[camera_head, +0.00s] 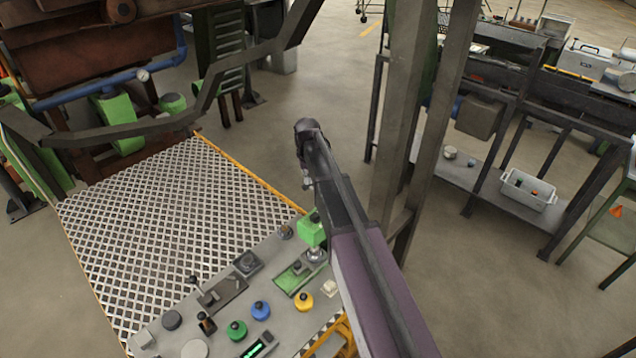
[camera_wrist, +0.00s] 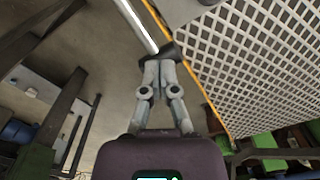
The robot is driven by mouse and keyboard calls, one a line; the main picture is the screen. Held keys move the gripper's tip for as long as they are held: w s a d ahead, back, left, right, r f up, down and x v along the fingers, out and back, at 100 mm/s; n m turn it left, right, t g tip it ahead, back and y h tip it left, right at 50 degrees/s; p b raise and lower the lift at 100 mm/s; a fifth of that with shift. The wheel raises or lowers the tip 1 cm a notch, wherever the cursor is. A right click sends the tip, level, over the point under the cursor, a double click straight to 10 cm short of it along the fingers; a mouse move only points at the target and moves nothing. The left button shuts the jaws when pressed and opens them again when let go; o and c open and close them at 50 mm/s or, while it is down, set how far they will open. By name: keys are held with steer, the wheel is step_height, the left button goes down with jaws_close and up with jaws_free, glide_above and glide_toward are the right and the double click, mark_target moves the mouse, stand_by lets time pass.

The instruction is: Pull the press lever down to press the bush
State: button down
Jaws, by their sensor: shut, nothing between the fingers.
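In the wrist view my gripper (camera_wrist: 158,66) is shut and empty, with its two grey fingers together. A pale straight rod (camera_wrist: 135,22), which looks like the press lever, comes in from the top edge and ends in a dark piece at my fingertips. I cannot tell whether the fingertips touch it. In the head view a green press head (camera_head: 312,231) with a shiny post under it stands at the right end of the console, beside my arm. My arm hides part of this area. I cannot make out the bush or the lever there.
The grey console (camera_head: 222,318) carries coloured buttons and knobs. A patterned floor plate (camera_head: 170,232) with yellow edges lies beyond it. A steel post (camera_head: 401,110) stands right of my arm. A bench at right holds a white bin (camera_head: 528,190). Open floor lies at lower right.

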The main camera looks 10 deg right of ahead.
mark_target(308, 186)
steer(key=shift+w+a+f+b, duration=0.1)
steer(key=shift+f+b, duration=1.7)
stand_by(2.6)
steer(key=shift+r, duration=0.15)
steer(key=shift+w+r+p, duration=0.1)
steer(key=shift+r+p, duration=4.55)
steer(key=shift+p, duration=0.2)
step_height(308, 186, up, 5)
steer(key=p, duration=0.5)
